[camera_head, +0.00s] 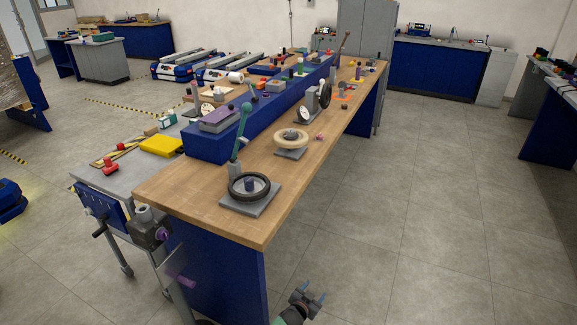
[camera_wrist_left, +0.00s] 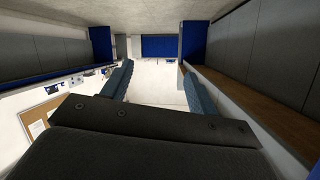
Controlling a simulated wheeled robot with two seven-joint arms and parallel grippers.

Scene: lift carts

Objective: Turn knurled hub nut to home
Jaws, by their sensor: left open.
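On the near end of the long wooden bench (camera_head: 274,184) a black handwheel (camera_head: 236,195) lies on a square grey plate. A small dark blue hub piece (camera_head: 249,184) stands at its middle; I cannot tell for certain that it is the knurled hub nut, or see its marks. My left gripper (camera_head: 311,291) is at the bottom of the head view, out over the floor, right of the bench's near end and apart from the handwheel. It is open and empty. In the left wrist view its two blue ridged fingers (camera_wrist_left: 158,83) stand wide apart. My right gripper is not in view.
A green-handled lever (camera_head: 241,133) rises just behind the handwheel. A beige ring wheel (camera_head: 291,138) sits farther along the bench, before a raised blue shelf (camera_head: 215,146). A grey cart with a vise-like block (camera_head: 149,229) adjoins at left. The floor at right is clear.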

